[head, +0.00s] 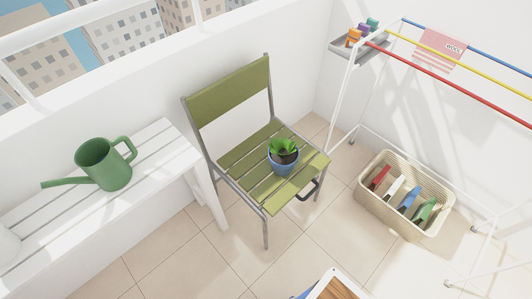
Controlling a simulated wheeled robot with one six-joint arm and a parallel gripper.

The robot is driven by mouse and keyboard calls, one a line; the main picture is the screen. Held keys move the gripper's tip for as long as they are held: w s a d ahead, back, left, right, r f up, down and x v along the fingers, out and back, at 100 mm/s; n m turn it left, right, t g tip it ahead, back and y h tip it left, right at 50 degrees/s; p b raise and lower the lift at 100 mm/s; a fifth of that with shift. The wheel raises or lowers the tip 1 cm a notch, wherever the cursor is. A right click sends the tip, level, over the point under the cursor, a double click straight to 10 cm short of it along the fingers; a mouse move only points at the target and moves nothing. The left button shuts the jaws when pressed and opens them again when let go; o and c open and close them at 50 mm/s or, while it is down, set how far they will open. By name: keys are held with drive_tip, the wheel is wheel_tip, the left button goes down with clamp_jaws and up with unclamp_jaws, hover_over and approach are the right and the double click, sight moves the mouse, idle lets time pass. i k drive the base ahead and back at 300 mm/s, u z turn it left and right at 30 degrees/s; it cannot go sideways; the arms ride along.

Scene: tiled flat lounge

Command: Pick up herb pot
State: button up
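The herb pot (284,166) is a small blue pot with dark soil and bright green leaves. It stands upright on the seat of a green slatted folding chair (231,95), near the seat's front right part. Nothing covers the pot in the head view. My gripper is not in view.
A white slatted bench (156,148) with a green watering can (104,164) stands left of the chair. A cream basket (373,206) with colored items sits on the tiles at right, below a drying rack (431,67). Tiled floor (205,265) in front of the chair is clear.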

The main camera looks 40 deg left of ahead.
sight(284, 154)
drive_tip(key=u, duration=0.9)
drive_tip(key=i, duration=0.9)
drive_tip(key=u, duration=0.85)
